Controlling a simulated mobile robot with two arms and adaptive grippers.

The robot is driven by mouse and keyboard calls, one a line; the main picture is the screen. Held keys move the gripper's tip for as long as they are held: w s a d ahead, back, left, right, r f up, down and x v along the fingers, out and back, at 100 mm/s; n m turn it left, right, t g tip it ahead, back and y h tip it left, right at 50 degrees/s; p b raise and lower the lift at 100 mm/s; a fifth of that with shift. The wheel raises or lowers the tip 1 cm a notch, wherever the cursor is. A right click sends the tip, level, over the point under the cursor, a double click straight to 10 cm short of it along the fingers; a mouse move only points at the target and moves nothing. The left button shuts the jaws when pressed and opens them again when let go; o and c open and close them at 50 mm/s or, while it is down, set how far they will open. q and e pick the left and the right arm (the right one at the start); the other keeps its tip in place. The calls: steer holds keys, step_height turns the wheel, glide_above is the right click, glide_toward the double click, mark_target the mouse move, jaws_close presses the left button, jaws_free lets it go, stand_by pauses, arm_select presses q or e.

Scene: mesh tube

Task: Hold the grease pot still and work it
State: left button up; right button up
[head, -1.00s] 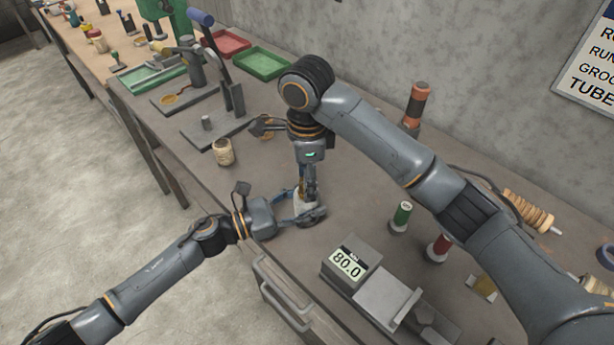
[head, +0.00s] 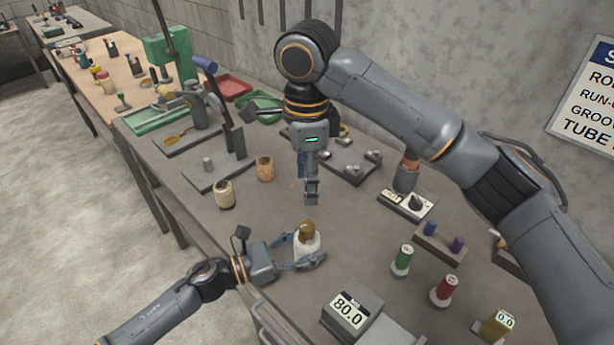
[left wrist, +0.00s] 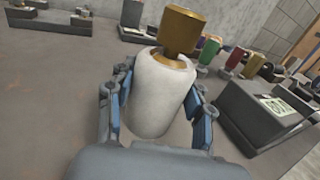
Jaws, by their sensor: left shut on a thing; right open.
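The grease pot (head: 306,244) is a white cylinder with a brass-coloured top (head: 306,228). It stands upright near the front edge of the bench. In the left wrist view the white body (left wrist: 158,98) fills the middle, with the brass top (left wrist: 181,28) above it. My left gripper (head: 302,258) is shut around the white body, one finger on each side. My right gripper (head: 311,198) points down above and behind the pot, apart from it and empty. Its fingertips look close together from this angle.
A box reading 80.0 (head: 348,312) stands front right. Two small tan pots (head: 225,195) (head: 265,169) stand to the left. A lever press (head: 222,165) is further back left. Bench around the pot is clear.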

arm_select(q)
steer(key=o, duration=1.5)
